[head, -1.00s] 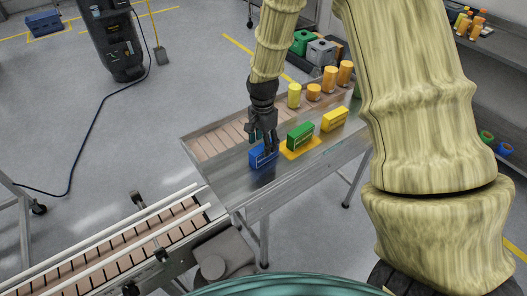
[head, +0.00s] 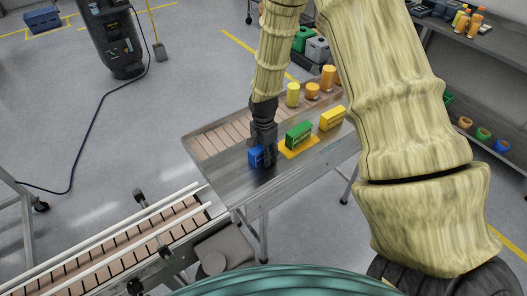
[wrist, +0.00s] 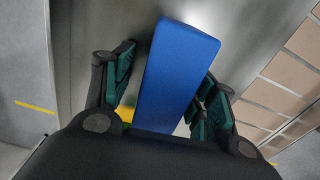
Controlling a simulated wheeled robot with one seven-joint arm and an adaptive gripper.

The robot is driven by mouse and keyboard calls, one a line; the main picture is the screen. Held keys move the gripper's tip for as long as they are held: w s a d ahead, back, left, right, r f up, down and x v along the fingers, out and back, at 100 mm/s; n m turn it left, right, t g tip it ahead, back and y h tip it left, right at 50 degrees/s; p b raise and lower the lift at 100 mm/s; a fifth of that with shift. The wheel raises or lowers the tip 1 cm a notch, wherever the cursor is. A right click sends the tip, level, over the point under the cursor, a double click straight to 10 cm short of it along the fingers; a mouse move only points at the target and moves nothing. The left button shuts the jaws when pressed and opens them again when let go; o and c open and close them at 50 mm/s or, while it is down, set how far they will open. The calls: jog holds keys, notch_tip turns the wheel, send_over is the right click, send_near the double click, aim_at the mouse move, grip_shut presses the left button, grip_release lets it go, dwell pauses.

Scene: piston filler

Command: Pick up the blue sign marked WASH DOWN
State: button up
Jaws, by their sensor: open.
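The blue sign (head: 256,158) stands on the metal table (head: 233,178), at the left end of a row of signs. It also shows in the wrist view as a blue block (wrist: 176,75) between my fingers. My gripper (head: 264,158) is at the sign with its fingers pointing down. In the wrist view my gripper (wrist: 163,88) is open, with a teal-padded finger on each side of the sign and gaps visible beside it. The sign's lettering is too small to read here.
Yellow and orange cylinders (head: 312,91) stand behind. A conveyor (head: 110,252) lies at the lower left.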

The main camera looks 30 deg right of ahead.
jog(key=c, duration=1.1)
jog(key=shift+r, duration=0.1)
